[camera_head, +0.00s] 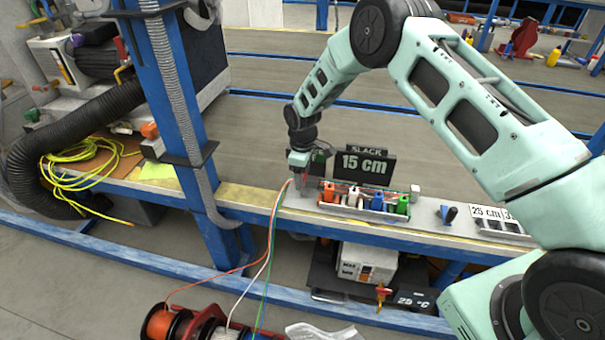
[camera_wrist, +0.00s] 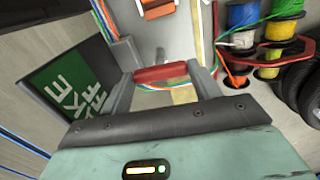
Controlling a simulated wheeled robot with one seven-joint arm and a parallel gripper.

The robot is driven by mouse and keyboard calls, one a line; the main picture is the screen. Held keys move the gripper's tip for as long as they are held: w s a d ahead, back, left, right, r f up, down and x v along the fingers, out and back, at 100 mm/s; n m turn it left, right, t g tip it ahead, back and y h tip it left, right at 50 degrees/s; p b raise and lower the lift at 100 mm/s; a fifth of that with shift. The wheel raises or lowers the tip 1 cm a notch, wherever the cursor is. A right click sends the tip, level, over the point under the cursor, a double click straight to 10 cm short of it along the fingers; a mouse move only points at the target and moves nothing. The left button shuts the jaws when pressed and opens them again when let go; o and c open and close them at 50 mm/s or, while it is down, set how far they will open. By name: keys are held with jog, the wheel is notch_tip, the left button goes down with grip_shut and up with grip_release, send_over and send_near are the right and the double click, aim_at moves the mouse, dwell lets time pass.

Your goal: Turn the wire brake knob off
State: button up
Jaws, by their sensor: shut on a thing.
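The wire brake knob is a red bar in the wrist view (camera_wrist: 161,74), lying crosswise between the tips of my gripper's (camera_wrist: 163,78) two grey fingers, which are shut on it. In the head view my gripper (camera_head: 301,180) points down at the left end of the bench-top fixture, and a small red bit shows there. A dark sign (camera_wrist: 75,92) with a green panel stands left of the gripper in the wrist view. Its white letters are partly cut off, ending in "KE" on one line, with the lower line unclear.
Orange, white and green wires rise from the spools (camera_head: 185,325) past my gripper. Coloured connectors sit in a tray (camera_head: 363,213) to its right, before a "SLACK 15 cm" display (camera_head: 365,165). A blue post (camera_head: 185,140) stands left. A blue-handled tool (camera_head: 449,213) stands farther right.

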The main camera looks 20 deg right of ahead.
jog(key=shift+n, duration=0.4)
jog(key=o, duration=1)
notch_tip(320, 180, up, 17)
jog(key=shift+r+p, duration=0.2)
jog(key=shift+p, duration=0.15)
